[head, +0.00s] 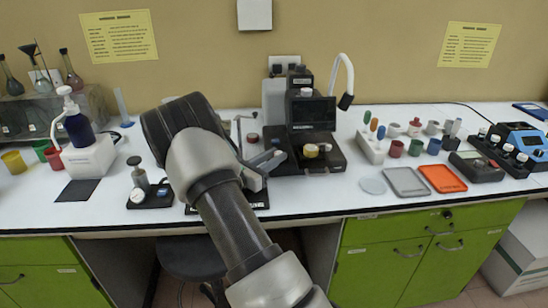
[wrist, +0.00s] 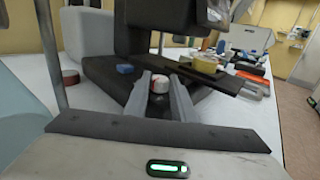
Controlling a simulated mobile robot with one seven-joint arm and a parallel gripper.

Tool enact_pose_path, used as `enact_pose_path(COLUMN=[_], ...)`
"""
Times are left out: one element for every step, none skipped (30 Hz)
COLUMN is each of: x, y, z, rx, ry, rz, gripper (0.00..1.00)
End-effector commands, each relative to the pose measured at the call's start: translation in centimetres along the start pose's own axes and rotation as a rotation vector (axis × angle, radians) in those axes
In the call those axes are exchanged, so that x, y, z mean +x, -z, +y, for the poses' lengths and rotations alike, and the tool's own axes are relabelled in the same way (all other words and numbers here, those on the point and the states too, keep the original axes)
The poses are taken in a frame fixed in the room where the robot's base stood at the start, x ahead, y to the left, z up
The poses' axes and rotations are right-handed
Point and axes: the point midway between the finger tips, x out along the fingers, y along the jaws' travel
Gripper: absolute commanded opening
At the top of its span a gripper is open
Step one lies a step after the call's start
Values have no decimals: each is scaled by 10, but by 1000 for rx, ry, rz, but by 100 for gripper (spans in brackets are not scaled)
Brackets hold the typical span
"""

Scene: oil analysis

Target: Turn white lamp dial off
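A white curved lamp (head: 346,76) with a black head rises at the right of a dark instrument (head: 312,137) in the head view. In the wrist view, a small round white dial with a reddish mark (wrist: 159,84) sits low at the front of the dark instrument. I cannot tell for sure that it belongs to the lamp. My gripper (wrist: 159,79) is open, with one finger on each side of this dial. I cannot tell whether the fingers touch it. In the head view my gripper (head: 276,159) is at the instrument's left front, and the dial is not clearly visible there.
A yellow ring (wrist: 205,64) sits on the instrument's stage, right of my fingers. A blue knob (wrist: 124,69) and a red round piece (wrist: 70,77) are to the left. A rack (head: 371,148), grey tray (head: 405,181) and orange tray (head: 442,178) stand farther right.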

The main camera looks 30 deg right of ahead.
Motion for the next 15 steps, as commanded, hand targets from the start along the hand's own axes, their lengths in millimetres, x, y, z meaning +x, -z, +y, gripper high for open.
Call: enact_pose_path(x=[0, 0, 0, 0, 0, 0, 0, 0, 0, 0, 0, 0, 0, 0, 0], y=[0, 0, 0, 0, 0, 0, 0, 0, 0, 0, 0, 1, 1, 1, 1], z=[0, 0, 0, 0, 0, 0, 0, 0, 0, 0, 0, 0, 0, -1, -1], rx=[0, 0, 0, 0, 0, 0, -1, -1, -1, -1, -1, -1, -1, -1, -1], ry=[0, -1, -1, -1, -2, -2, -3, -4, -4, -5, -6, -8, -9, -10, -12], rz=[0, 0, 0, 0, 0, 0, 1, 1, 1, 1, 1, 1, 1, 1, 2], gripper=[1, 1, 1, 1, 1, 1, 1, 1, 1, 1, 1, 1, 1, 1, 1])
